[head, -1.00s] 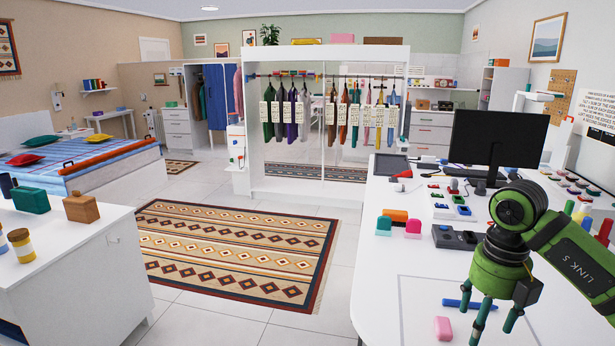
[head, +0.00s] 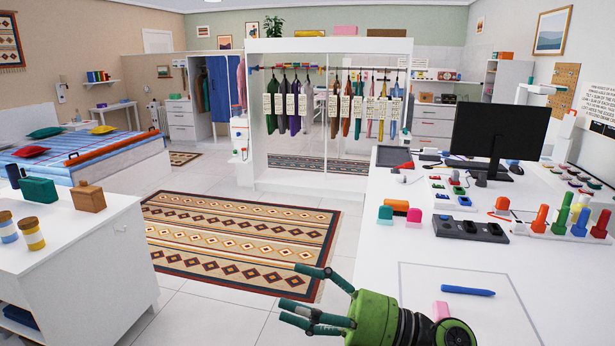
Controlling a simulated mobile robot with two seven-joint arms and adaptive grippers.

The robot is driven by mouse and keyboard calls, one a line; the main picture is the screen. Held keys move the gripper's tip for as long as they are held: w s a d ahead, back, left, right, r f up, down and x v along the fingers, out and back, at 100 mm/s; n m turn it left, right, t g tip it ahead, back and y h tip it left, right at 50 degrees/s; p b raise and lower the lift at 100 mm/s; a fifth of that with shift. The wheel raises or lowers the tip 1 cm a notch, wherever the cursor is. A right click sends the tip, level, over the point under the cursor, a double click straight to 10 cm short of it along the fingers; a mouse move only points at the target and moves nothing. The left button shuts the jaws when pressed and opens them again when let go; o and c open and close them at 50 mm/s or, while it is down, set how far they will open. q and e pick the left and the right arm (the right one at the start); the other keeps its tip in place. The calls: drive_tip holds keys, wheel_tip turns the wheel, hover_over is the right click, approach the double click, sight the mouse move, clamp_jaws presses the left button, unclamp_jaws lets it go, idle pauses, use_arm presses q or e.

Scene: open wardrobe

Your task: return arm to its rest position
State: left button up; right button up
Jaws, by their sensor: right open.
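My right gripper (head: 302,299) is in the lower middle of the head view, at the front left edge of the white desk (head: 400,262). Its green body lies sideways and its dark fingers point left, out over the floor. The fingers are spread open with nothing between them. My left gripper is not in view. The open wardrobe (head: 258,185) stands at the back centre, with several garments (head: 345,105) hanging from its rail.
A blue pen (head: 467,290) and a partly hidden pink block (head: 440,310) lie on the desk near my right gripper. A monitor (head: 498,132) and colored pegs (head: 561,215) stand farther right. A white cabinet (head: 75,262) is at left. The patterned rug (head: 240,235) area is clear.

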drive_tip(key=w+d+m+t+h, duration=0.5)
drive_tip(key=d+m+t+h, duration=0.35)
drive_tip(key=m+t, duration=0.75)
drive_tip(key=s+d+f+m+g+h, duration=0.3)
drive_tip(key=d+f+m+h, duration=0.35)
drive_tip(key=f, duration=0.35)
drive_tip(key=s+d+f+m+g+h, duration=0.2)
drive_tip(key=d+f+m+g+h, duration=0.4)
drive_tip(key=f, duration=0.5)
drive_tip(key=s+f+m+g+y, duration=0.1)
drive_tip(key=s+f+g, duration=0.3)
drive_tip(key=s+f, duration=0.5)
drive_tip(key=s+f+m+g, duration=0.2)
drive_tip(key=s+f+g, duration=0.2)
drive_tip(key=s, duration=0.8)
wheel_tip(320, 180, down, 23)
drive_tip(key=s+g, duration=0.1)
drive_tip(key=s, duration=0.1)
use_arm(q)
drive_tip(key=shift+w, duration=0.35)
use_arm(e)
drive_tip(key=s+d+f+g, duration=0.1)
drive_tip(key=s+d+f, duration=0.1)
drive_tip(key=s+f, duration=1.2)
drive_tip(key=shift+s+d+n, duration=0.15)
drive_tip(key=shift+s+n, duration=0.2)
drive_tip(key=shift+s, duration=0.15)
